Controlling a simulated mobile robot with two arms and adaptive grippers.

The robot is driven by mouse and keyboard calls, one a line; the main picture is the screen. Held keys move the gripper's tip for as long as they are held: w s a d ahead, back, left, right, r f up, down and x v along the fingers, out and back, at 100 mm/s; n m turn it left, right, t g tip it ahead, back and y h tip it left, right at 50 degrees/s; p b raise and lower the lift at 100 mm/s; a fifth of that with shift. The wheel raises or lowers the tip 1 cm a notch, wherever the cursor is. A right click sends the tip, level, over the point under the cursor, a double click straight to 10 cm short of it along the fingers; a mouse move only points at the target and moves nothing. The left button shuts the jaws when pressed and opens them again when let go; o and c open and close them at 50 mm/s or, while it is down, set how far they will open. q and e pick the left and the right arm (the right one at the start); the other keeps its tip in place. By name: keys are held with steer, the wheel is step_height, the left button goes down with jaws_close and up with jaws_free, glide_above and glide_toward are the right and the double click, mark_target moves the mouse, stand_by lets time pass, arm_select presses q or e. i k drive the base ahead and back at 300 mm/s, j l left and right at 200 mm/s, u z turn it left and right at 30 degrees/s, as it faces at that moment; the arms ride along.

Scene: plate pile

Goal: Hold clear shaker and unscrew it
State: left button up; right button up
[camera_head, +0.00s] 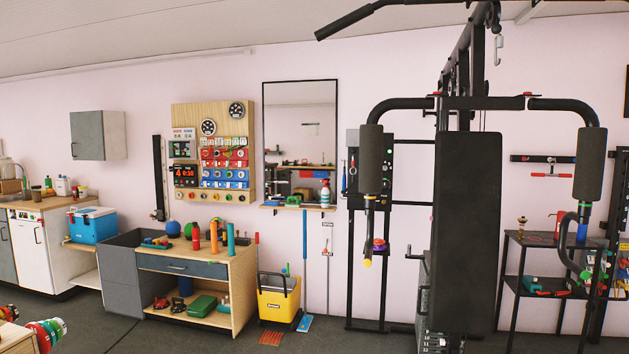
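I cannot make out a clear shaker anywhere in the head view. Several upright cylinders in orange, red and teal, among them an orange one (213,238), stand on a wooden workbench (240,262) left of centre; they are too small to tell what each is. A bottle with a reddish top (325,194) stands on the shelf under the mirror. Neither of my grippers is in view.
A large black gym machine (467,230) fills the right of centre. A dark rack (515,262) stands at the far right. A yellow bucket (278,299) sits on the floor beside the workbench. A blue cooler (92,225) is at the left. Dark floor (190,338) is open in front.

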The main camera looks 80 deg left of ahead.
mark_target(37, 193)
steer(key=u, duration=4.3)
steer(key=i+z, duration=0.4)
steer(key=i, duration=0.6)
steer(key=i+z, duration=0.1)
steer(key=i, duration=1.15)
steer(key=i+z, duration=0.15)
steer(key=i, duration=0.45)
steer(key=i+j, duration=0.15)
steer(key=i, duration=0.45)
steer(key=i+j+z, duration=0.15)
steer(key=i, duration=0.5)
steer(key=i+l+u, duration=0.1)
steer(key=i, duration=0.55)
steer(key=i+l+u, duration=0.1)
steer(key=i, duration=0.55)
steer(key=i+j+u, duration=0.2)
steer(key=i+u, duration=0.8)
steer(key=i+l+u, duration=0.15)
steer(key=i+u, duration=0.3)
steer(key=i+j, duration=0.15)
steer(key=i, duration=0.95)
steer(key=i+j+u, duration=0.1)
steer(key=i, duration=1)
